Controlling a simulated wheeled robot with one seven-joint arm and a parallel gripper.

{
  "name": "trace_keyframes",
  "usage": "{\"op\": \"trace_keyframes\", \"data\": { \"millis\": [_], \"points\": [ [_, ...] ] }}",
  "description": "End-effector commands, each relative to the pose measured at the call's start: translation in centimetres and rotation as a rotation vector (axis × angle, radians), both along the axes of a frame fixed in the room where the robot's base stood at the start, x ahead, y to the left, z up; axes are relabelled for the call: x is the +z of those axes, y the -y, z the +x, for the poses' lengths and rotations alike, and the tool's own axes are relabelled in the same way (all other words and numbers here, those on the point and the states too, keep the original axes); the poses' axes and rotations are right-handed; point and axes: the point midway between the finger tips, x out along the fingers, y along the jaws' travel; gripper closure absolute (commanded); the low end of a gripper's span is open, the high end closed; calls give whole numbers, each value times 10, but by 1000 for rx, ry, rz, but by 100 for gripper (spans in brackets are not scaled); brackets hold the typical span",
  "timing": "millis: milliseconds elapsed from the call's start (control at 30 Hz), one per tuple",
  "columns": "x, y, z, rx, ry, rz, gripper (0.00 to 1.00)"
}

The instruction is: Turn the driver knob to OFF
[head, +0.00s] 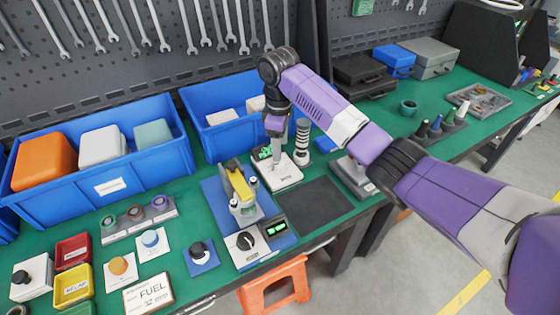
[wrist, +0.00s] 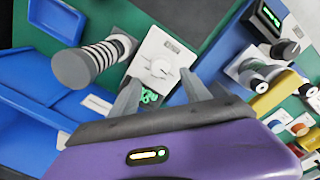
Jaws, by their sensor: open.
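A black knob (head: 245,241) with a pale pointer mark sits on a white panel at the front of a blue-based test rig (head: 222,205). Beside it is a small black display (head: 275,228) with green digits. The knob also shows at the upper right of the wrist view (wrist: 288,48), near the display (wrist: 268,18). I cannot read its labels. My gripper (head: 275,155) is open and empty, behind and right of the knob, above a white plate (head: 288,181). In the wrist view its fingers (wrist: 160,95) stand apart over that plate, with nothing between them.
A ringed grey-and-white cylinder (head: 301,142) stands close beside my gripper. A yellow clamp (head: 238,181) rises behind the knob. Blue bins (head: 120,185) stand further left. A dark mat (head: 318,205) lies clear.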

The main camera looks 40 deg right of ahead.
Motion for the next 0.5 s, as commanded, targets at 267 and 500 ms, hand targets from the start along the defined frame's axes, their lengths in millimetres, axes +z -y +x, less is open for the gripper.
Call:
{"op": "trace_keyframes", "data": {
  "millis": [267,500],
  "points": [
    [-41,1,0,-3,0,1,45],
    [-67,2,2,-2,3,1,45]
  ]
}}
